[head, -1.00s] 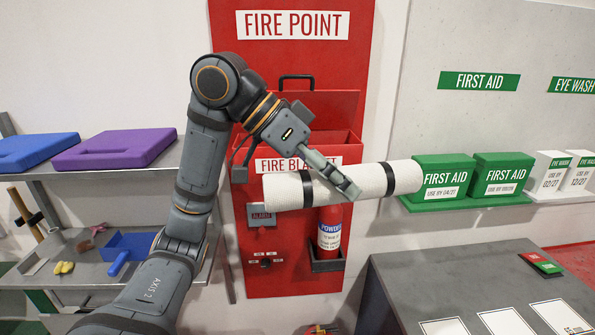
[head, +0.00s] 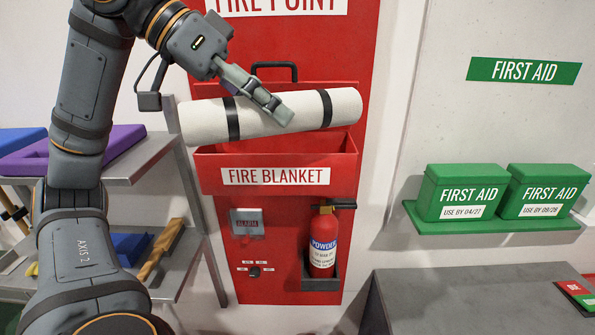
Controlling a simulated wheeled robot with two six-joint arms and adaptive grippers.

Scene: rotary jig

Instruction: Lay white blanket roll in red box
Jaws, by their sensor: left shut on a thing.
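The white blanket roll (head: 290,112) has two black straps and lies nearly level, its right end slightly higher. My left gripper (head: 268,108) is shut on it near the middle. The roll is held above the open top of the red box (head: 210,178), which is labelled FIRE BLANKET and fixed to the red panel. The roll's left end reaches out past the box's left side. The roll hides part of the box's back wall, and the inside of the box is mostly out of sight. My right gripper is not in view.
A black handle (head: 274,66) stands behind the roll. A red extinguisher (head: 322,240) hangs below the box. Green first aid boxes (head: 462,192) sit on a shelf at right. A metal shelf (head: 140,160) with purple and blue cases is at left.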

